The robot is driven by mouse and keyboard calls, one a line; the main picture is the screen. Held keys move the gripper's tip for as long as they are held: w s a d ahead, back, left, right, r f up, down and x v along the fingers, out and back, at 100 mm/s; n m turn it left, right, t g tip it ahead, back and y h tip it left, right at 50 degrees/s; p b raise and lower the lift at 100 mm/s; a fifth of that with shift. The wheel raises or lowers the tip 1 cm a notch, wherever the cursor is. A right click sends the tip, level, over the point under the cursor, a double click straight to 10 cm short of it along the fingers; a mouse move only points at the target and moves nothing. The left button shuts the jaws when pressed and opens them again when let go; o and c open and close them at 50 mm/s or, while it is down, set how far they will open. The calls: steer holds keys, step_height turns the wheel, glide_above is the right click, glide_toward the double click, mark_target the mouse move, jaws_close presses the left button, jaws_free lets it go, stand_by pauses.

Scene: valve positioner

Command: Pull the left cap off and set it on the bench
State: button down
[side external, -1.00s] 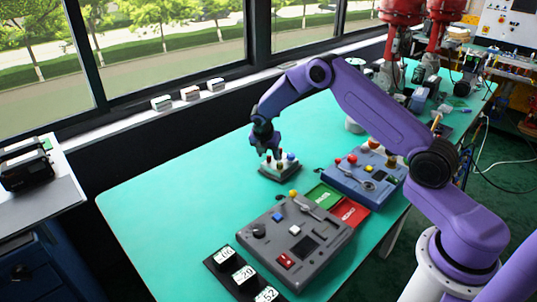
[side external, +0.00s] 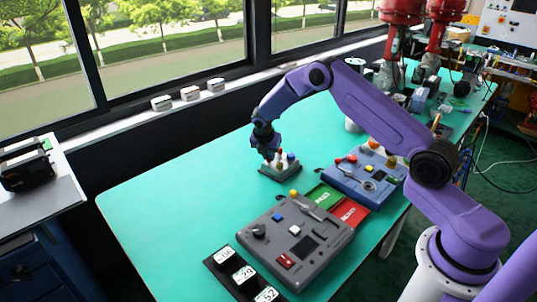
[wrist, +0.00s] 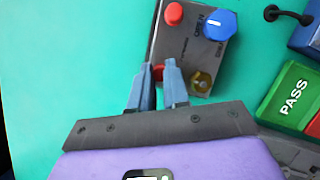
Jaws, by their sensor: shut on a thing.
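The small grey valve positioner (side external: 282,173) sits on the green bench (side external: 160,200); its face (wrist: 186,48) fills the top middle of the wrist view. It carries a blue knob (wrist: 219,24), a yellow fitting (wrist: 201,82) and a red cap (wrist: 173,13) at its upper left corner. A second red cap (wrist: 159,74) shows between my fingertips at the lower left corner. My gripper (wrist: 157,66) is shut on this cap, which is partly hidden by the fingers. In the side view my gripper (side external: 268,157) is low at the positioner's left side. Whether the cap is still seated cannot be told.
A grey control box (side external: 295,240) and a blue one (side external: 362,178) stand nearby. A green PASS tray (wrist: 287,96) and a red tray (side external: 350,212) lie between them. Number tags (side external: 240,274) are at the front. The bench's left part is clear.

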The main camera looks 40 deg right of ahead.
steer(key=shift+r, duration=1.05)
stand_by(1.2)
steer(key=shift+r, duration=1.95)
steer(key=s+a+r+m+g, duration=0.15)
steer(key=s+m, duration=0.35)
steer(key=s, duration=0.8)
steer(key=s+a+r+m+g, duration=0.1)
steer(key=s+a+m+g, duration=0.3)
steer(key=s, duration=0.9)
steer(key=shift+m+t, duration=0.6)
steer(key=shift+t, duration=0.15)
steer(key=w+d+f, duration=0.1)
steer(key=w+f, duration=0.2)
steer(key=w, duration=0.1)
steer(key=w+d+f, duration=0.1)
steer(key=w+f, duration=0.2)
steer(key=w, duration=0.1)
steer(key=w+d+f, duration=0.1)
steer(key=w+f, duration=0.2)
steer(key=w, duration=0.2)
steer(key=shift+d+f, duration=0.1)
steer(key=shift+d, duration=0.15)
steer(key=shift+w+f, duration=0.3)
steer(key=shift+f, duration=1.65)
